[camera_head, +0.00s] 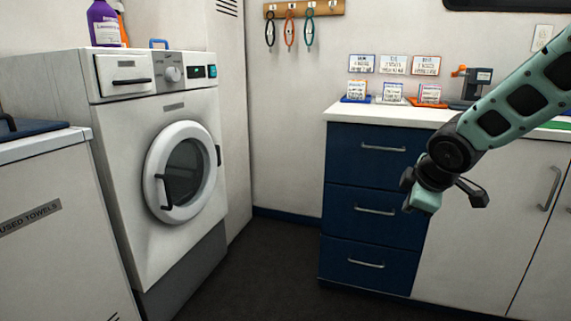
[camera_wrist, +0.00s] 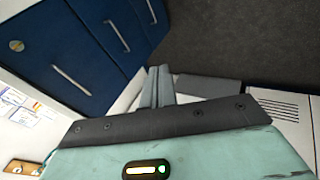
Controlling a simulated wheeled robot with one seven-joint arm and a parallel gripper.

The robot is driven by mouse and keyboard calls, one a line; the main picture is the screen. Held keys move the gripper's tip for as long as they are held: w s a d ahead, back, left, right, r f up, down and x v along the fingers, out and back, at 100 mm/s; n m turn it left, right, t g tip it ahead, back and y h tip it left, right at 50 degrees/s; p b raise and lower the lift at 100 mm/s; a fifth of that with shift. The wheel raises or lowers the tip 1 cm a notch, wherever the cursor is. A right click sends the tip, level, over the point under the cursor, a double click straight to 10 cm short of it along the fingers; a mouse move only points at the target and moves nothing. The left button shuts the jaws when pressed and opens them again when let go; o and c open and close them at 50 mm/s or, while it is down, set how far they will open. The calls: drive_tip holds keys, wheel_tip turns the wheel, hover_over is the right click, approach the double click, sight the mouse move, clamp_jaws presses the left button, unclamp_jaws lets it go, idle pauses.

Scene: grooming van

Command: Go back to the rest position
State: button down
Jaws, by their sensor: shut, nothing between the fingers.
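My arm (camera_head: 520,105) reaches in from the right in the head view, bent downward in front of the counter. My gripper (camera_head: 424,199) hangs in front of the blue drawer unit (camera_head: 373,187), and I see no contact with it. In the wrist view the gripper's fingers (camera_wrist: 158,86) are together with nothing between them. The fingertips are hard to make out in the head view.
A white washer-like machine (camera_head: 165,106) with a round door stands at left, a purple bottle (camera_head: 103,24) on top. A used-towels bin (camera_head: 60,230) is at front left. Small card holders (camera_head: 393,93) stand on the counter (camera_head: 345,111). The dark floor (camera_head: 268,270) between is clear.

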drive_tip(key=s+a+f+m+g+p, duration=0.15)
drive_tip(key=s+a, duration=0.35)
drive_tip(key=s, duration=0.6)
drive_tip(key=s+a+f+m+g+y+b, duration=0.1)
drive_tip(key=s+a+m+g, duration=0.2)
drive_tip(key=s, duration=0.8)
drive_tip(key=s+a+f+m+g+p, duration=0.1)
drive_tip(key=s+a+g, duration=0.2)
drive_tip(key=s+a, duration=0.5)
wheel_tip(320, 180, up, 29)
drive_tip(key=s+d+p, duration=0.2)
drive_tip(key=p, duration=2.7)
